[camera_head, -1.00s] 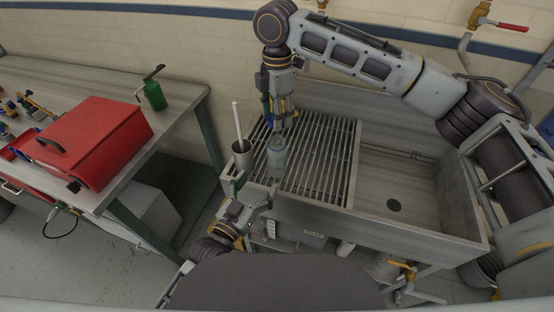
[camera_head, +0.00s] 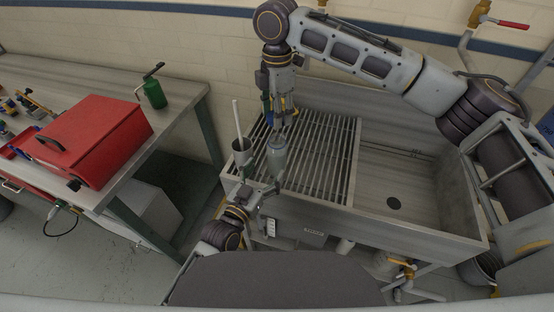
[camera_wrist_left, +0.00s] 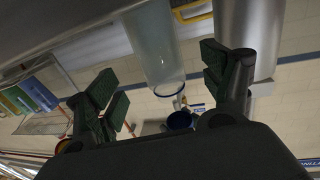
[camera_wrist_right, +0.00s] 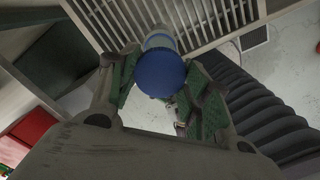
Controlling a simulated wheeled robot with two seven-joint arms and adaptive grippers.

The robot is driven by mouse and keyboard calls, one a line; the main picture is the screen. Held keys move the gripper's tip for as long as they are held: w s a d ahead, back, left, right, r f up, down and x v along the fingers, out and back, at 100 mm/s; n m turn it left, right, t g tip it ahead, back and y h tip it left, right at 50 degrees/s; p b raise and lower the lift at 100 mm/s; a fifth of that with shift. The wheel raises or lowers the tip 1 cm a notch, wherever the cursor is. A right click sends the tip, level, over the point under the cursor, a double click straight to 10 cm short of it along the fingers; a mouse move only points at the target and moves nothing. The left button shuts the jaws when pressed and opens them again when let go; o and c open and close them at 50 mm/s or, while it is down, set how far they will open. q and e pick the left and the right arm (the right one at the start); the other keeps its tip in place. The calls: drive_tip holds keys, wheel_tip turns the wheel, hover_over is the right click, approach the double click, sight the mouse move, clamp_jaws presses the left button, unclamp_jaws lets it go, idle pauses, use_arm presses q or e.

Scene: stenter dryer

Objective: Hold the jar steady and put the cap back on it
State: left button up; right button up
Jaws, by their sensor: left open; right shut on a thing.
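The jar (camera_head: 277,163) stands upright on the slatted drainboard. In the left wrist view the jar (camera_wrist_left: 155,45) is pale and translucent, with a dark blue ring at its rim. My right gripper (camera_head: 277,120) is above the jar, pointing down. It is shut on the blue cap (camera_wrist_right: 160,73), which hides part of the jar below it in the right wrist view. In the left wrist view the cap (camera_wrist_left: 181,120) shows apart from the jar rim. My left gripper (camera_head: 258,190) is open in front of the jar, its fingers spread to either side without visible contact.
A metal cup (camera_head: 242,158) with a white stick stands close left of the jar. The slatted drainboard (camera_head: 325,150) adjoins an empty sink basin (camera_head: 410,185) on the right.

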sight(272, 161)
use_arm(q)
drive_tip(key=shift+x, duration=3.65)
drive_tip(key=c, duration=1.5)
use_arm(e)
drive_tip(key=shift+f, duration=2.5)
